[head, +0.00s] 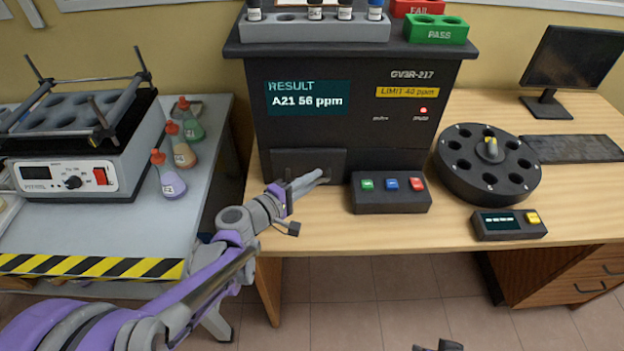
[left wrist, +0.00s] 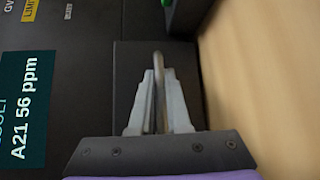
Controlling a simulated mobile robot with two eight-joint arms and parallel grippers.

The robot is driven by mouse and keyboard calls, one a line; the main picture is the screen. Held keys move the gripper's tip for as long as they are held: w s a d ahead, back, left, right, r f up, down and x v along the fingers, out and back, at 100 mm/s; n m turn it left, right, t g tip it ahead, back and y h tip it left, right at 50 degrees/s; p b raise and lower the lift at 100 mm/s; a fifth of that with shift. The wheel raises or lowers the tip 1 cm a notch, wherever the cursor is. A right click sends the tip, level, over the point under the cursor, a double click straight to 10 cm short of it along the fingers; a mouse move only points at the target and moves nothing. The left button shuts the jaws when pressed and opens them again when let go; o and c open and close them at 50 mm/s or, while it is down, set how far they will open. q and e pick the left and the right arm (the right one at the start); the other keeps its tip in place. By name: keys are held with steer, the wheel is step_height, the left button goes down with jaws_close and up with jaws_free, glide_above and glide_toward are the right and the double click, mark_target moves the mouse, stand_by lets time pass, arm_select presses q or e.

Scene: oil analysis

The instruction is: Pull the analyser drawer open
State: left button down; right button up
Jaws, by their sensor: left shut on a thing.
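The dark analyser (head: 352,120) stands on the wooden desk and its screen reads "RESULT A21 56 ppm". Its drawer (head: 290,162) is a dark panel low on the left of its front. In the left wrist view the drawer front (left wrist: 127,70) shows with a thin handle (left wrist: 158,60) standing out from it. My left gripper (head: 322,175) is at the drawer front, shut on the handle; its two fingers also show in the left wrist view (left wrist: 157,85). The drawer looks closed, flush with the analyser. A small dark part of mine, perhaps the right gripper, shows at the bottom edge.
A button box (head: 390,193) with green, blue and red buttons sits just right of the drawer. A round carousel (head: 487,165) and a small display box (head: 508,224) are further right. Flasks (head: 168,175) stand on the left bench. The floor before the desk is clear.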

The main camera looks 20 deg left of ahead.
stand_by(0.6)
arm_select(q)
steer(key=s+d, duration=0.1)
steer(key=s, duration=0.3)
steer(key=s+d+p, duration=0.1)
steer(key=s, duration=0.3)
steer(key=s+d+p, duration=0.1)
steer(key=s, duration=0.3)
steer(key=shift+s+d, duration=0.35)
steer(key=c, duration=0.9)
jaws_free()
steer(key=p+v, duration=0.1)
steer(key=v, duration=0.9)
steer(key=shift+s+a+r+p, duration=0.1)
steer(key=shift+s+a+p, duration=0.15)
steer(key=shift+s+p, duration=0.05)
